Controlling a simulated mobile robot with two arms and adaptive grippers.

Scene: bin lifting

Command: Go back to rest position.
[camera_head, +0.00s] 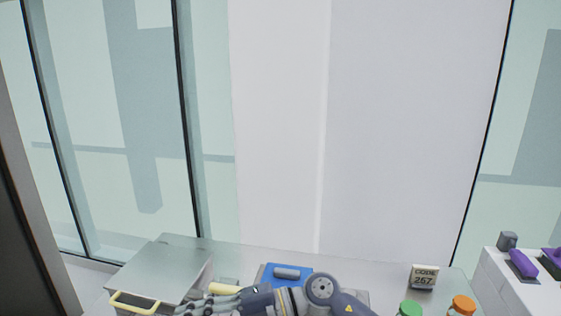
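One of my arms crosses the bottom edge, coming from the lower middle and reaching left. It appears to be my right arm. Its gripper (190,306) is partly cut off by the bottom edge, close to the right of a yellow handle (135,303). I cannot tell whether its fingers are open or shut, or whether they touch anything. The handle is on a dark-fronted part below a grey box-like top (160,270). My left gripper is not in view.
Behind the arm are a blue tray (268,273) with a grey cylinder (287,272) and a cream cylinder (222,288). Right are a "CODE 257" sign (424,277) and green-lidded (411,308) and orange-lidded (463,305) jars. A white unit (497,283) holds purple items. A wall stands behind.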

